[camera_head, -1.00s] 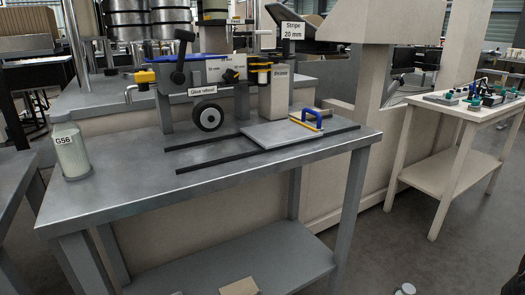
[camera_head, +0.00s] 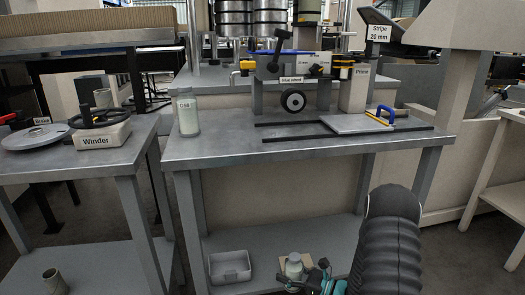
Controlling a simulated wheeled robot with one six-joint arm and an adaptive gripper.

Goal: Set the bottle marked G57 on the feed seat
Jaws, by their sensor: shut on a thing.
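My gripper (camera_head: 306,279), with teal and dark parts, is low at the bottom of the head view. It is shut on a small pale bottle (camera_head: 294,265), which looks upright in front of the lower shelf. No marking can be read on this bottle, and my gripper hides its lower part. Another bottle, marked G56 (camera_head: 187,115), stands upright at the left end of the steel table (camera_head: 215,150), on a base that barely shows. I cannot tell which part is the feed seat.
The lower shelf (camera_head: 235,240) bears a grey bin (camera_head: 231,267) and a kraft-coloured pad (camera_head: 285,258) behind the held bottle. The Winder (camera_head: 100,138) is on the left table. The glue wheel (camera_head: 293,101) and a plate (camera_head: 350,124) with a blue-handled tool (camera_head: 379,114) occupy the steel table.

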